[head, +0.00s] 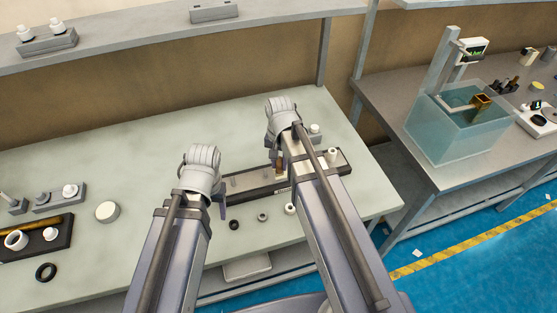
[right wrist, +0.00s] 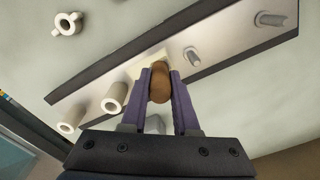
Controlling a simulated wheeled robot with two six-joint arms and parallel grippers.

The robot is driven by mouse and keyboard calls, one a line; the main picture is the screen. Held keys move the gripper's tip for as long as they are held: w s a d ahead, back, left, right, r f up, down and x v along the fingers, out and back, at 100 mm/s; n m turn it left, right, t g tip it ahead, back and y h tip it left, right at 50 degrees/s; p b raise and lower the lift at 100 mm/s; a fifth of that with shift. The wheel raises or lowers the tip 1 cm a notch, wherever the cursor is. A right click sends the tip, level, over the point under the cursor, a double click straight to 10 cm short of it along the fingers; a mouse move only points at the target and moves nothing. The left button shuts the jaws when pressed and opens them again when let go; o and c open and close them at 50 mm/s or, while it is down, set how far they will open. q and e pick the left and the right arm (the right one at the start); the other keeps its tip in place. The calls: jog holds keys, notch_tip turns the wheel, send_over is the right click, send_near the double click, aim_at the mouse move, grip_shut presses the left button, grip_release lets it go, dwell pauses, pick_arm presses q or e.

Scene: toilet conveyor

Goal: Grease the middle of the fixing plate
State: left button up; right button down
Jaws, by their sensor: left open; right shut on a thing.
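The fixing plate (head: 250,183) is a pale metal strip on a dark base on the near bench. It also shows in the right wrist view (right wrist: 222,42), with two threaded studs toward one end and two white sleeves toward the other. My right gripper (right wrist: 160,76) is shut on a brown, rounded handle (right wrist: 160,88), probably a brush, over the plate's middle. A cream patch (right wrist: 148,63) shows beside its far end; whether it is bristles or grease, and whether it touches, I cannot tell. My left gripper (head: 221,194) is open and empty at the plate's left end.
Small rings (head: 234,225) and nuts lie on the bench in front of the plate. A white round lid (head: 107,211) and a dark tray (head: 62,238) of parts are at the left. A water tank (head: 455,130) stands on the right bench.

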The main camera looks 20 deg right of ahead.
jog(key=shift+s, duration=0.7)
jog(key=shift+w, duration=0.15)
jog(key=shift+w, duration=0.9)
jog(key=shift+w, duration=1)
jog(key=shift+s, duration=0.15)
